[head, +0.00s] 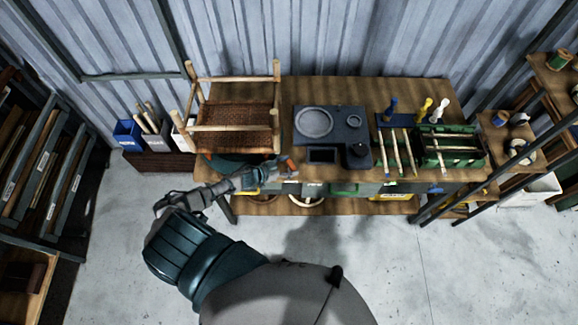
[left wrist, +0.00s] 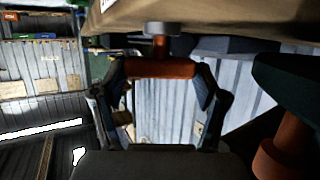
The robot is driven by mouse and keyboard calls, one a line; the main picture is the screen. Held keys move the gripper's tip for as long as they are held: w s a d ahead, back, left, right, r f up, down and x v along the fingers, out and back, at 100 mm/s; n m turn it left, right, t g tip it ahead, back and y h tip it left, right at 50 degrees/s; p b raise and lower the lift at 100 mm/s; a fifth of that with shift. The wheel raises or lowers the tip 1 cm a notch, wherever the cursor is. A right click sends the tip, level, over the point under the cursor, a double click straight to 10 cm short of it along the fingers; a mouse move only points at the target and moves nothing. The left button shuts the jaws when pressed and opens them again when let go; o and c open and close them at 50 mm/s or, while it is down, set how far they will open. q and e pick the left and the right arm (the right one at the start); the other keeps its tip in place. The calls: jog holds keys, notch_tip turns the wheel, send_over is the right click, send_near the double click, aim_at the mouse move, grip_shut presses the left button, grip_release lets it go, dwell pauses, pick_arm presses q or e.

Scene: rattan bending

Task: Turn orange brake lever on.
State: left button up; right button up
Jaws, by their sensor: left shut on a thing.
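The orange brake lever (head: 290,165) shows as a small orange piece at the front edge of the wooden workbench, at the tip of my left gripper (head: 278,171). In the left wrist view the orange lever (left wrist: 160,68) lies crosswise between the two fingers of my left gripper (left wrist: 162,80), which is shut on it. A grey round cap on an orange stem (left wrist: 160,45) rises from the lever towards the bench edge. My right gripper is in neither view.
The workbench (head: 370,90) bears a chair frame with woven seat (head: 235,115), a dark panel with round dishes (head: 318,123) and a green tool tray (head: 448,150). A dark green round part (left wrist: 290,80) is close right of my left gripper. Floor in front is clear.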

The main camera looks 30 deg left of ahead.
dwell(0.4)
pick_arm(q)
jog(key=o, duration=1.1)
jog(key=shift+f, duration=0.1)
jog(key=shift+o, duration=0.3)
jog(key=shift+w, duration=0.1)
